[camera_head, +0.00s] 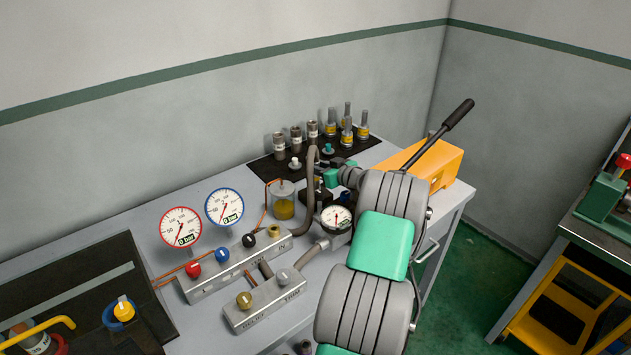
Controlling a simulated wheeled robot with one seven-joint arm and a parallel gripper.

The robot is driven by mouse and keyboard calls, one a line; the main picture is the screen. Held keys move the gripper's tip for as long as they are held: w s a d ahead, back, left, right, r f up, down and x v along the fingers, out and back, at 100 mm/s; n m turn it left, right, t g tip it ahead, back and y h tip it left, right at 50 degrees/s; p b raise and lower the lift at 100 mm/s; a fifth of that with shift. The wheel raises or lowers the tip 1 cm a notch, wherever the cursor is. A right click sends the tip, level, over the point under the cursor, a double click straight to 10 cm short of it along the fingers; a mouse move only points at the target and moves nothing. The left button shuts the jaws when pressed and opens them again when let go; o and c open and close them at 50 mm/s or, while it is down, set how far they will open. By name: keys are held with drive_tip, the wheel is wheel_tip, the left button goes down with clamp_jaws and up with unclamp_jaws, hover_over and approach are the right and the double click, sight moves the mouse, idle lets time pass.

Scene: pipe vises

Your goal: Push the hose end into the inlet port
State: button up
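A grey hose (311,170) arches up beside the end of my arm and comes down toward the rear valve manifold (238,262). A second grey hose (310,256) runs from the front manifold (268,301) toward a small round gauge (336,219). I cannot tell which end is the loose one, nor pick out the inlet port. My gripper (318,190) is at the far end of my arm, over the bench just behind the small gauge and close to the arched hose. Its fingers are small, dark and partly hidden, so its opening and any hold are unclear.
Two dial gauges, red-rimmed (181,227) and blue-rimmed (225,207), stand left of a jar of yellow fluid (284,207). Several fittings stand on a black mat (265,168) at the back. An orange hand pump (434,160) with a long lever is at right. My arm covers the bench's right front.

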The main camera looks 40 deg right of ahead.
clamp_jaws()
drive_tip(key=shift+r, duration=0.1)
idle(0.9)
